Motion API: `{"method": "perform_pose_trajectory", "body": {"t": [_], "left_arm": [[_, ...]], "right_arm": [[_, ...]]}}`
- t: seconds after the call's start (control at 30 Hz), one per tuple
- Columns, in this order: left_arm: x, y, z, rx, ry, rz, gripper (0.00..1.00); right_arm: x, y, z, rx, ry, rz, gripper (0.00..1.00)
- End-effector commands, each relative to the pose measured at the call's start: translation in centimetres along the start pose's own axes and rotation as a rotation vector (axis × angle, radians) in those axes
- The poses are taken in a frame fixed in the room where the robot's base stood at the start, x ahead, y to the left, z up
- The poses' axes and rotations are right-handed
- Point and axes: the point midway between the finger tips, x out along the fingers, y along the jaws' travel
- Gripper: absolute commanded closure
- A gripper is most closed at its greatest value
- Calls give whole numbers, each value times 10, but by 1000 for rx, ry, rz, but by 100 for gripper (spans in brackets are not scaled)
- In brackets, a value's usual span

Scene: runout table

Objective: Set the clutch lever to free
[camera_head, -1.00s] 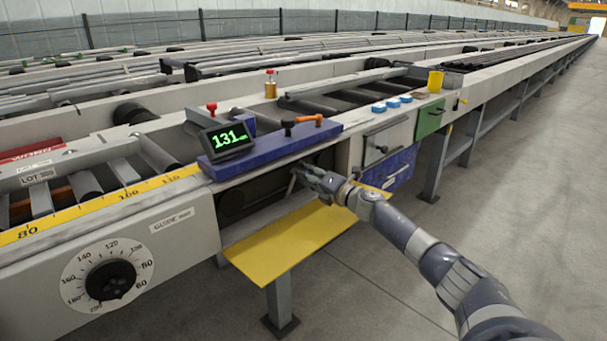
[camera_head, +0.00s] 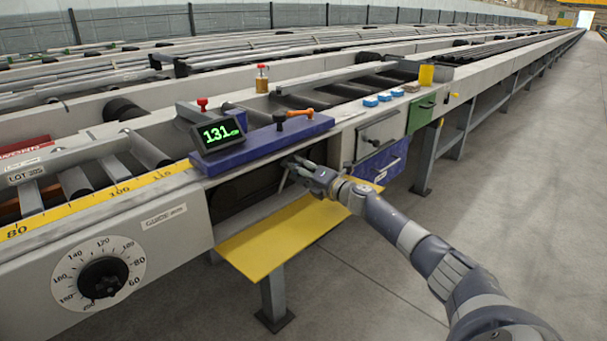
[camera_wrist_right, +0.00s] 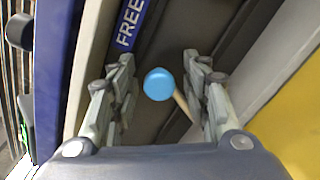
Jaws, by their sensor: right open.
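In the right wrist view, a lever with a round blue knob (camera_wrist_right: 159,84) and a pale shaft lies between the fingers of my right gripper (camera_wrist_right: 158,68). The fingers are open, one on each side of the knob, with gaps showing. A blue label reading FREE (camera_wrist_right: 130,24) is above and left of the knob. In the head view, my right gripper (camera_head: 297,170) reaches into the dark opening under the blue panel (camera_head: 262,146). The lever cannot be made out there. My left gripper is not in view.
A yellow sheet (camera_head: 270,238) lies below the opening. On the blue panel are an orange-handled lever (camera_head: 298,113), a black knob (camera_head: 279,118) and a display reading 131 (camera_head: 220,133). A grey cabinet front (camera_head: 380,137) with a handle stands right of the opening.

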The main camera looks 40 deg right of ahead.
Motion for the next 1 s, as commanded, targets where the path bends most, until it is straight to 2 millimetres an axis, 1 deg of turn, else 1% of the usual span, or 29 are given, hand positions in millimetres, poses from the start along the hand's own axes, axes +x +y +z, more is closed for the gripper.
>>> {"method": "perform_pose_trajectory", "body": {"t": [0.17, 0.7, 1.0], "left_arm": [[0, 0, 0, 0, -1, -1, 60], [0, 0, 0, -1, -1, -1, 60], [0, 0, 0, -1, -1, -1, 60]], "right_arm": [[-13, -2, 0, -3, 1, -2, 56], [-73, -1, -3, 2, 4, -2, 56], [-102, -1, -4, 3, 7, 0, 56]]}}
